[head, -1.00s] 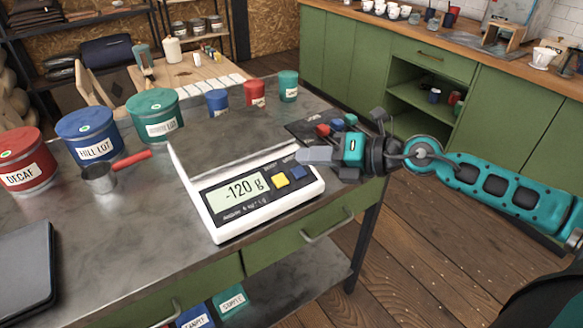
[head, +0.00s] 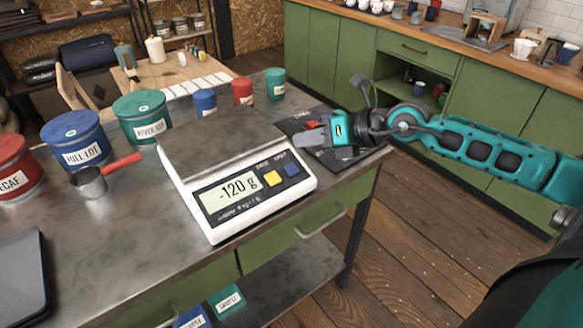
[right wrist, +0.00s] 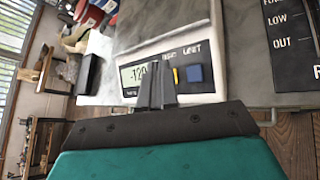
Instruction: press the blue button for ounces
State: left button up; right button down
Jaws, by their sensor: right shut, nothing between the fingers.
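A white scale (head: 240,207) with a grey weighing plate (head: 215,137) stands on the metal table. Its display (head: 229,193) reads -120 g. Right of the display are a yellow button (head: 271,178) and a blue button (head: 291,169). My right gripper (head: 303,139) is shut and empty, raised beyond the scale's right end, apart from the buttons. In the right wrist view the shut fingers (right wrist: 157,85) overlap the panel beside the display, and the blue button (right wrist: 195,74) shows just right of them. My left gripper is out of view.
Blue (head: 75,140) and green (head: 142,117) tubs, a red tub (head: 15,170) and a scoop (head: 91,182) stand left of the scale. Small coloured tins (head: 243,92) stand behind. A dark board (head: 345,158) lies right of the scale, under my right arm.

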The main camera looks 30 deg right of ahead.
aim_at(285, 165)
jog(key=f+b, duration=0.1)
jog(key=f, duration=0.1)
jog(key=w+f+b, duration=0.1)
jog(key=b, duration=0.1)
jog(key=w+f+b, duration=0.1)
jog(key=f, duration=0.1)
jog(key=shift+a+f+b, duration=0.15)
jog(key=shift+f+b, duration=0.15)
jog(key=shift+w+f, duration=0.1)
jog(key=shift+f, duration=0.25)
dwell(1.4)
jog(key=shift+w+f+b, duration=0.1)
jog(key=shift+f+b, duration=0.3)
jog(key=shift+w+f, duration=0.15)
jog(key=shift+f, duration=0.3)
dwell(0.5)
dwell(0.3)
jog(key=shift+s+r+p, duration=0.3)
jog(key=shift+r+p, duration=0.4)
jog(key=shift+r, duration=0.15)
